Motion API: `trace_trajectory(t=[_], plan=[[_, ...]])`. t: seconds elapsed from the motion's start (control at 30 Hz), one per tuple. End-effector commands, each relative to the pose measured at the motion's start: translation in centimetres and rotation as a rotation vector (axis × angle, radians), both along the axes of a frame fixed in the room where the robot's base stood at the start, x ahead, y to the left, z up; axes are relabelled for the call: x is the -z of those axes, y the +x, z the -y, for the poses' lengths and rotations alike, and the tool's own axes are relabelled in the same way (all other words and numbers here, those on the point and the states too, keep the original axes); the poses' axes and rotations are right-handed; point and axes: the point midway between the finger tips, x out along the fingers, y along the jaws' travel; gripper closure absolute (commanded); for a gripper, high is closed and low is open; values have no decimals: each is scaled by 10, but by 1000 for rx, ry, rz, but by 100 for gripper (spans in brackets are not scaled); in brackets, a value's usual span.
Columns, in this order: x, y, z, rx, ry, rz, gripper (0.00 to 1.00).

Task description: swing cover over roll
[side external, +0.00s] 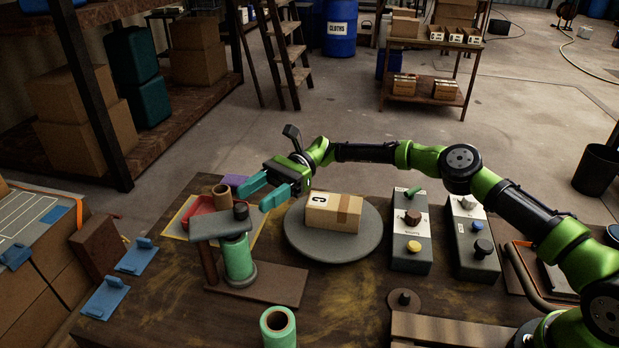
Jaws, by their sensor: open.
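A green roll (238,258) stands upright on a round grey foot on a brown base board (285,283). A flat grey cover (215,227) sits at the top of a brown post (208,264) and reaches right across the roll's top in the picture. A dark knob (241,211) stands at the cover's right end. Whether the cover touches the roll cannot be told. My gripper (260,196) is open and empty, with two teal fingers pointing left and down. It is above and slightly right of the knob in the picture, apart from it.
A grey turntable (300,243) with a cardboard box (333,213) is right of the stand. A red tray (197,212) and brown tube (221,196) lie behind it. Another green roll (278,329) stands in front. Control boxes (411,255) are on the right. Blue brackets (105,297) lie left.

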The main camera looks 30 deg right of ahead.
Motion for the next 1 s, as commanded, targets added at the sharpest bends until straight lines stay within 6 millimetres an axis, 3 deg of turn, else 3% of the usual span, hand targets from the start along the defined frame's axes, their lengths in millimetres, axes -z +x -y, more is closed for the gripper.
trace_trajectory(t=[0.1, 0.3, 0.63, 1.0], plan=[[1, 11, 29, 4, -2, 1, 45], [1, 24, 68, 4, -1, 3, 45], [1, 30, 89, 1, -1, 0, 45], [0, 30, 92, -1, -1, 0, 45]])
